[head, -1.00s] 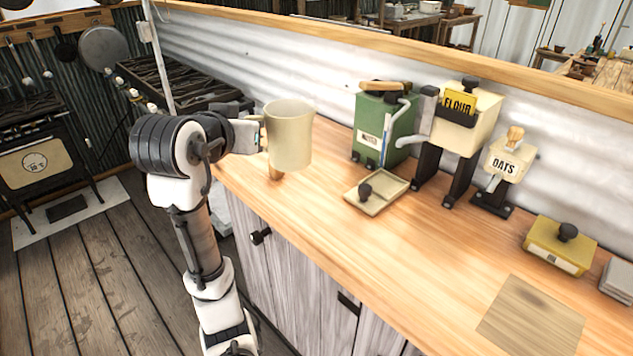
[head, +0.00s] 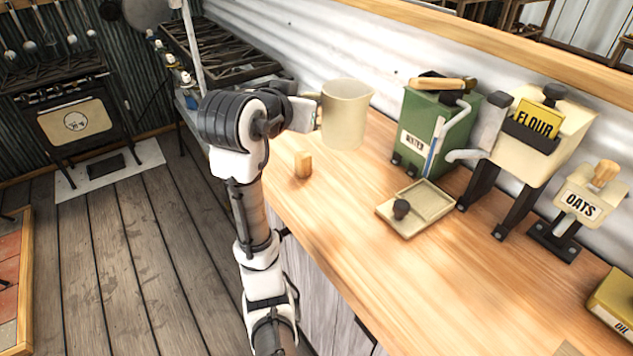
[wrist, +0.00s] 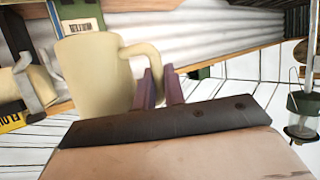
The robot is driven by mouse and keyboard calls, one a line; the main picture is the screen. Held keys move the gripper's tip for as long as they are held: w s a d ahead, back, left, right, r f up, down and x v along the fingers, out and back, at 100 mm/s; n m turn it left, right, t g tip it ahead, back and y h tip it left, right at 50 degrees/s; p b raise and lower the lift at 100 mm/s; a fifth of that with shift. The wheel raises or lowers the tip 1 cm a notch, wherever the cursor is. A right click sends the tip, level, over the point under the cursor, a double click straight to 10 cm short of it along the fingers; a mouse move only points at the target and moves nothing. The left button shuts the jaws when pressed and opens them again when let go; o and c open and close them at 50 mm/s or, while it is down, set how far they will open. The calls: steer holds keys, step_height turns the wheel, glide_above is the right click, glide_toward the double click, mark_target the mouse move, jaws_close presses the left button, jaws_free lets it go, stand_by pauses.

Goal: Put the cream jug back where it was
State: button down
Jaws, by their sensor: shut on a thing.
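The cream jug (head: 347,116) is upright at the left end of the wooden counter (head: 345,205), with its handle toward my gripper. My gripper (head: 312,114) is shut on the jug's handle, to the left of its body. In the wrist view, the jug (wrist: 92,75) fills the left middle, and the fingers (wrist: 160,90) close at its handle. The jug appears held above the counter; the exact gap under it cannot be told.
A green dispenser (head: 432,125), a shallow tray (head: 425,218) with a dark knob, a flour dispenser (head: 535,130) and an oats dispenser (head: 582,205) stand to the right. A stove (head: 75,115) is at far left.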

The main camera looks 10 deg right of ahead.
step_height(320, 180, down, 17)
steer(key=shift+r+p, duration=0.1)
steer(key=shift+p, duration=0.35)
steer(key=shift+f, duration=0.25)
steer(key=c, duration=1.5)
jaws_free()
steer(key=shift+r, duration=0.1)
